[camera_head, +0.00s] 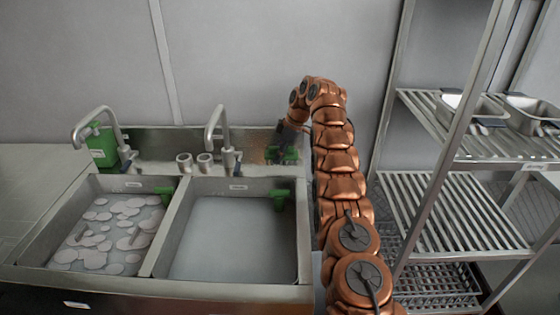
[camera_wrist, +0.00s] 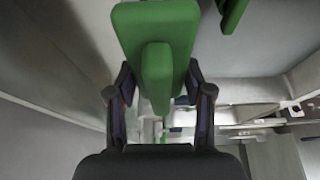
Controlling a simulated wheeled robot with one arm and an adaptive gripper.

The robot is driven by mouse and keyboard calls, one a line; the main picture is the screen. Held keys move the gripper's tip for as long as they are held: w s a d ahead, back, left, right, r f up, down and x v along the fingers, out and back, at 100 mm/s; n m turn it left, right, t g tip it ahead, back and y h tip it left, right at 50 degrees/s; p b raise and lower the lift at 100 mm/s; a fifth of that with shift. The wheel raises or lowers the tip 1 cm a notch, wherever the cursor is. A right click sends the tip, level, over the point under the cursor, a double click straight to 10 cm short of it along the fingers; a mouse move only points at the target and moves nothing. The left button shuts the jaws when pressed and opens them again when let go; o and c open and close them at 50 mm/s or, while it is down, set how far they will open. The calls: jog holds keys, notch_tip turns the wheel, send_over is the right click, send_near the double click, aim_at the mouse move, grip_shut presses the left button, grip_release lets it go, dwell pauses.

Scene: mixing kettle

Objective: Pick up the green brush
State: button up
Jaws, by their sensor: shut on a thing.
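My gripper (camera_head: 281,140) is at the back right of the sink counter, reaching down from above. In the wrist view my gripper (camera_wrist: 158,85) has its two dark fingers on either side of a green brush (camera_wrist: 155,28) and is shut on it. In the head view the held green brush (camera_head: 286,156) shows just below the fingers, over the back ledge of the sink; I cannot tell whether it touches the ledge. A second green piece (camera_wrist: 232,14) shows at the top of the wrist view, apart from the fingers.
Another green object (camera_head: 279,198) is in the right basin (camera_head: 225,240), and one (camera_head: 165,194) is at the basin divider. The left basin (camera_head: 105,235) holds several pale discs. Two faucets (camera_head: 217,130) and a green container (camera_head: 102,146) stand behind. A metal rack (camera_head: 455,210) is right of my arm.

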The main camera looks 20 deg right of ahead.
jog(key=shift+s+a+f+b, duration=0.15)
jog(key=shift+s+a+b, duration=1.05)
jog(key=shift+b, duration=2.65)
jog(key=s+a+b, duration=0.1)
jog(key=s+a+r+b, duration=0.1)
jog(key=b, duration=0.1)
jog(key=shift+s+a, duration=0.1)
jog(key=shift+s, duration=0.05)
jog(key=s+a+b, duration=0.2)
jog(key=s+a, duration=0.3)
jog(key=shift+s+r, duration=0.2)
jog(key=shift+r, duration=0.1)
jog(key=shift+a, duration=0.1)
